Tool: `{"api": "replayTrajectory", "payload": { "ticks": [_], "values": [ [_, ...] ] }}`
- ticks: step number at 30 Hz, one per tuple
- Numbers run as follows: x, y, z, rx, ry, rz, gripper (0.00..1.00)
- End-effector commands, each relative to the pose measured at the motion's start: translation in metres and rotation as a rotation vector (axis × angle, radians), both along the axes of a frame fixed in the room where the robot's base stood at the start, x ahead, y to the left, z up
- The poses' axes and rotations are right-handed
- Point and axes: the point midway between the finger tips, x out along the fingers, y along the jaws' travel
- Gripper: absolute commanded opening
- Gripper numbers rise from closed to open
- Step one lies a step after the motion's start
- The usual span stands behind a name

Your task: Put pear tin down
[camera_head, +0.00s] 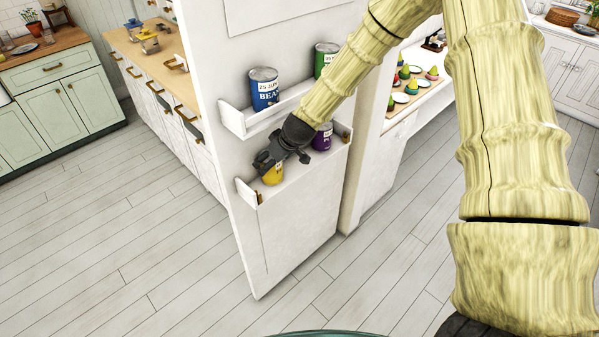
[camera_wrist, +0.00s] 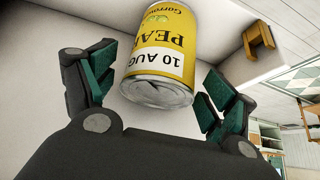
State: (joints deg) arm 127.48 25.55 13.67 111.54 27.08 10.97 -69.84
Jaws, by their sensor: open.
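The pear tin (camera_wrist: 157,60) is yellow with a white label band and a silver end. In the head view the yellow tin (camera_head: 273,174) sits on the lower white shelf (camera_head: 303,176), partly hidden by my gripper (camera_head: 277,158). In the wrist view the tin lies between the two fingers of my gripper (camera_wrist: 155,92), with visible gaps on both sides. The gripper is open and its green pads are apart from the tin.
The upper shelf (camera_head: 234,121) holds a blue bean tin (camera_head: 264,90) and a green tin (camera_head: 325,58). A purple tin (camera_head: 323,137) stands on the lower shelf to the right, partly hidden by my arm. A brown bracket (camera_wrist: 259,40) is near the pear tin. The floor in front is clear.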

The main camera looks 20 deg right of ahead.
Motion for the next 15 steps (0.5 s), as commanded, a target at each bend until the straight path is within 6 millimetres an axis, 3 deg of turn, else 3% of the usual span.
{"api": "replayTrajectory", "payload": {
  "ticks": [11,15],
  "values": [
    [-0.017,-0.008,0.029,-0.001,-0.002,0.001,0.85],
    [-0.036,-0.017,0.027,0.000,0.000,-0.002,0.85]
  ]
}}
